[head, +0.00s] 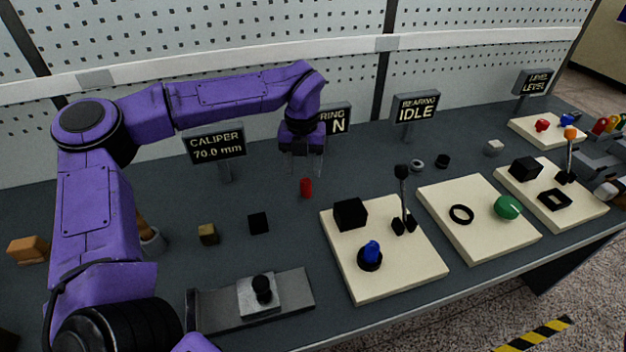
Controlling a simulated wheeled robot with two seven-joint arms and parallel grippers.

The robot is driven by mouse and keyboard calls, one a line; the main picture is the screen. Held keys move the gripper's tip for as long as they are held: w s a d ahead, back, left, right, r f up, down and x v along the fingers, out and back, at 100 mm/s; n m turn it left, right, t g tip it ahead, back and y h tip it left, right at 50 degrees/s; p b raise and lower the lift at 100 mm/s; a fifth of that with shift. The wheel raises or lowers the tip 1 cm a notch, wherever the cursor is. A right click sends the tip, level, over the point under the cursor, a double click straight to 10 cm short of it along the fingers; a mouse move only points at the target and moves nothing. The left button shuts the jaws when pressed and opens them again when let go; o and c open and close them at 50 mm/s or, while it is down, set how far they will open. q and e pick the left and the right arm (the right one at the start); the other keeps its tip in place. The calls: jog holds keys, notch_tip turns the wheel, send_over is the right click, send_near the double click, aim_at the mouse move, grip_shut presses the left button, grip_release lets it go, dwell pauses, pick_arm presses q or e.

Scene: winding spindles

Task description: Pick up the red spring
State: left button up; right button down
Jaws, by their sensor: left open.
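The red spring (306,187) is a small red cylinder standing upright on the grey bench, left of the nearest cream board. My left gripper (307,171) hangs from the purple arm with its fingers pointing down, just above and behind the red spring in the picture. Its fingers are open with nothing between them. It looks apart from the spring, but the exact height gap is hard to judge.
A black cube (258,223) and a brown cube (208,234) lie left of the spring. A cream board (415,272) with a black block, blue knob and lever stands to the right. A caliper sign (216,146) and a partly hidden spring sign (338,121) stand behind.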

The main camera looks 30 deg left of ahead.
aim_at(306, 180)
pick_arm(q)
jog(key=shift+s+f, duration=0.3)
jog(key=shift+f, duration=0.6)
jog(key=f, duration=0.2)
jog(key=w+f+p, duration=0.1)
jog(key=f, duration=0.1)
jog(key=shift+w+d+f, duration=0.15)
jog(key=shift+d+f, duration=0.05)
jog(key=shift+f, duration=0.45)
grip_shut()
